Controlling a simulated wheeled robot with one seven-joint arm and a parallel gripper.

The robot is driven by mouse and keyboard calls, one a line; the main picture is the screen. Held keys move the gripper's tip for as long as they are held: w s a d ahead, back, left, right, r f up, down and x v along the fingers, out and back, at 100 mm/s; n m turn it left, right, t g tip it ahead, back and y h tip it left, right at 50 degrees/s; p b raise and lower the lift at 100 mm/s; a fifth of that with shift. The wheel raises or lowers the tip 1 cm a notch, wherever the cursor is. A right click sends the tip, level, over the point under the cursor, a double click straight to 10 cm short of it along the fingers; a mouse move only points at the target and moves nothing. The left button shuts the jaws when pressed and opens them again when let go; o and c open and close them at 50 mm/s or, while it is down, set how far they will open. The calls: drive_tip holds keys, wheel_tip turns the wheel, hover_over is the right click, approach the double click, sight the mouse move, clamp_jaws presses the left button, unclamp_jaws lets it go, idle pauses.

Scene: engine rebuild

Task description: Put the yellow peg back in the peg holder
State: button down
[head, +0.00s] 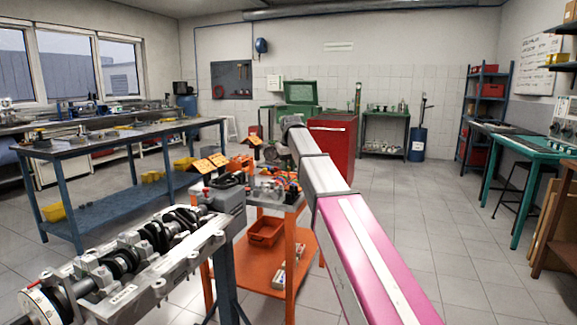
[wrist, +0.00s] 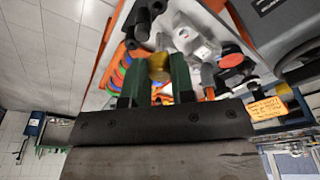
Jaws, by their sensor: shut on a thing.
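My gripper (wrist: 158,85) shows in the wrist view with two dark green fingers. It is shut on the yellow peg (wrist: 159,67), whose rounded end shows between the fingertips. The peg is over the orange cart, among grey and black parts. I cannot make out the peg holder for certain. A cluster of orange, green and blue pieces (wrist: 117,77) lies just left of the fingers, partly hidden by them. In the head view my arm hides the gripper and the peg.
The orange cart (head: 266,277) carries metal parts and colored items (head: 289,183) on its crowded top. An engine block with a crankshaft (head: 130,255) stands at the front left. A blue workbench (head: 100,140) is behind it. Open tiled floor lies to the right.

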drive_tip(key=shift+f, duration=2.6)
drive_tip(key=shift+s+d+f, duration=0.1)
drive_tip(key=shift+f, duration=2)
idle(0.5)
drive_tip(key=c, duration=1.2)
unclamp_jaws()
drive_tip(key=shift+r, duration=1.5)
drive_tip(key=o, duration=0.6)
drive_tip(key=shift+c, duration=0.2)
